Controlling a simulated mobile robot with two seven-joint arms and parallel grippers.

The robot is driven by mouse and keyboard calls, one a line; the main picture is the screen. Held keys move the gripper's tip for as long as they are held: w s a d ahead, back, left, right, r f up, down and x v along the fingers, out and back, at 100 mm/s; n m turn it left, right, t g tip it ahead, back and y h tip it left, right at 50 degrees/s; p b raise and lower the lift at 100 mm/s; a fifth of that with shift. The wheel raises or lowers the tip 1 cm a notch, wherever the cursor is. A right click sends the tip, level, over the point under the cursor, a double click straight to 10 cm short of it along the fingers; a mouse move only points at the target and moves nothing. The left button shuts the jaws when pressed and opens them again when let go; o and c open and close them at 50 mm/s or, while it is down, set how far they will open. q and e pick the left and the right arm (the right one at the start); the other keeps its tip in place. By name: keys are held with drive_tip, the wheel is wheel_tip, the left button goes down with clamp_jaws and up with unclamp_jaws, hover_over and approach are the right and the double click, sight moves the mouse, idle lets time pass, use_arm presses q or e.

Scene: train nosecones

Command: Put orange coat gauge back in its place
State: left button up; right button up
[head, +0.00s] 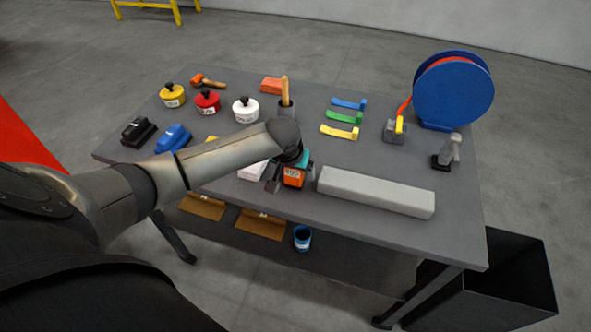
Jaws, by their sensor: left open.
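An orange block-like device with a teal top (294,177), which looks like the orange coat gauge, is near the front middle of the grey table (330,212). Dark marks show on its orange front face. My left arm reaches in from the left, and my left gripper (290,181) is open, pointing down at the device. One finger shows on its left and one on its right; I cannot tell whether they touch it. The wrist hides part of the area behind. My right gripper is not in view.
A long grey block (376,192) lies just right of the gripper. A white block (253,170) is partly hidden left of it. Yellow, red and white knobbed tins, coloured strips and a blue reel (453,91) stand farther back. A black bin (505,285) stands by the right edge.

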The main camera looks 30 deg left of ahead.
use_arm(q)
drive_tip(key=shift+r, duration=0.1)
drive_tip(key=p+v, duration=0.2)
drive_tip(key=v, duration=1)
drive_tip(key=shift+p, duration=0.4)
